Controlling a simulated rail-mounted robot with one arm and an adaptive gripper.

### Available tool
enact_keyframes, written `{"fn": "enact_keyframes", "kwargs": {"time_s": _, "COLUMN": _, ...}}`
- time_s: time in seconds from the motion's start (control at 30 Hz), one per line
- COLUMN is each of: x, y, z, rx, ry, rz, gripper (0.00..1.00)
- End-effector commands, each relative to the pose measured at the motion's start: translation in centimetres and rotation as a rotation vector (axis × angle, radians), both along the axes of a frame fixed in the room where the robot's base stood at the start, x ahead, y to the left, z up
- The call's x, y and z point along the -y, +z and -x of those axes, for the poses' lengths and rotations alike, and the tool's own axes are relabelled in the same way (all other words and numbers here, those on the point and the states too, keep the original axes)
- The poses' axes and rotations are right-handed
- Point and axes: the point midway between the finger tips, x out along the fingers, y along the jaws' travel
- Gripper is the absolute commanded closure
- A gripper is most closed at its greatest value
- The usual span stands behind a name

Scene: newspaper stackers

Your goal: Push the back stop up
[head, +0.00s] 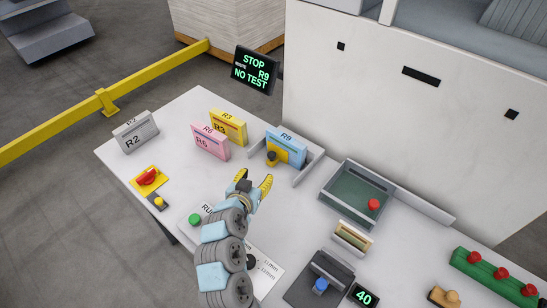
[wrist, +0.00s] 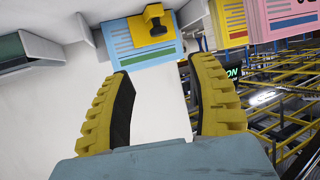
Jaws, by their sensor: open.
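My gripper (head: 253,184) is open and empty above the white table (head: 180,119), short of the blue R9 block (head: 287,143). In the wrist view its two yellow fingers (wrist: 160,70) are spread apart with the blue block (wrist: 118,45) beyond them. A yellow piece (head: 297,156) with a black knob (head: 272,157) is at the front of the blue block; the yellow piece (wrist: 153,32) also shows in the wrist view. My gripper is apart from it. Grey walls (head: 310,165) flank the block. I cannot tell for sure which part is the back stop.
Pink R6 (head: 209,142) and yellow R3 (head: 228,127) blocks stand left of the blue one. A dark screen (head: 257,70) reads "STOP R9 NO TEST". A green-floored tray (head: 350,195) with a red knob lies to the right. A red switch (head: 147,176) sits at left.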

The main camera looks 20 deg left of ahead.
Motion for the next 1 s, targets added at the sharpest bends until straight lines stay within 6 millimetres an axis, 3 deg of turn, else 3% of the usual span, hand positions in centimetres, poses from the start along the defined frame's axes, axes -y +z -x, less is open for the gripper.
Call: {"fn": "enact_keyframes", "kwargs": {"time_s": 1.0, "x": -0.6, "y": -4.6, "z": -10.5, "rx": -0.005, "ry": -0.003, "rz": 0.005, "gripper": 0.42}}
